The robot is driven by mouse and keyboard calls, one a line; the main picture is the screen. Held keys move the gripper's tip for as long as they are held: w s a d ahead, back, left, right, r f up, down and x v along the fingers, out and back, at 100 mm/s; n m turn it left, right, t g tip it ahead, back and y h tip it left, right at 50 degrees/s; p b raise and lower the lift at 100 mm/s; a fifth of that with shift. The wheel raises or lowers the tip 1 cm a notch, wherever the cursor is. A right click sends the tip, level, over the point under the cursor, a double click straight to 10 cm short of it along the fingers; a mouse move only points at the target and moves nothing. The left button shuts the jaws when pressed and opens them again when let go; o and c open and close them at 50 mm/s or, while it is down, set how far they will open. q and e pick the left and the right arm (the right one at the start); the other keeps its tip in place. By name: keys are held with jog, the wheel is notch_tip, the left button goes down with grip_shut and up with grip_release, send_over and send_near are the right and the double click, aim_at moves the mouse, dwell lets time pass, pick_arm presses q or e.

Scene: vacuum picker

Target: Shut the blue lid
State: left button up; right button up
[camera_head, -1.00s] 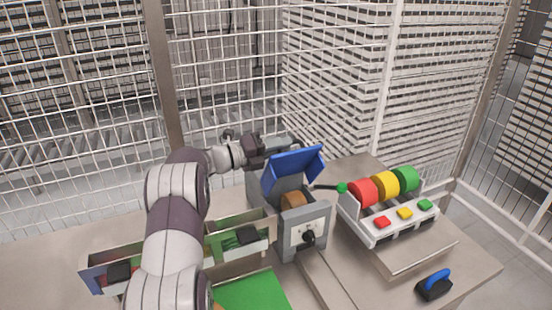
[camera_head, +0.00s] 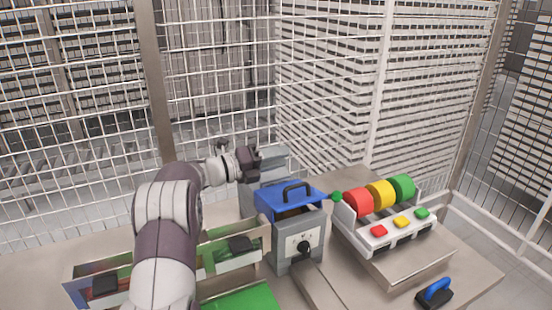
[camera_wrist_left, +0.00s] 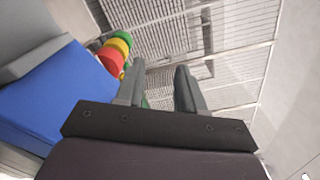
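The blue lid (camera_head: 282,203), with a black handle on top, lies low over the grey box (camera_head: 292,258). A dark gap with a brown part (camera_head: 290,213) shows under its front edge, so it is not flush there. In the left wrist view the lid (camera_wrist_left: 62,100) fills the left side. My left gripper (camera_head: 270,160) is behind and above the lid's back left part, apart from it as far as I can tell. In the wrist view its two fingers (camera_wrist_left: 160,85) stand apart with nothing between them. My right gripper is out of view.
Right of the box stands a unit with red, yellow and green rollers (camera_head: 379,194) and matching buttons. A blue-handled black block (camera_head: 435,293) lies at the front right. Open bins (camera_head: 225,268) stand left of the box, with a green mat in front. Wire fencing closes the back.

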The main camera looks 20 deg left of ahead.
pick_arm(q)
jog(key=b+v, duration=0.2)
jog(key=v, duration=0.5)
jog(key=shift+s+a, duration=0.15)
jog(key=shift+a, duration=0.05)
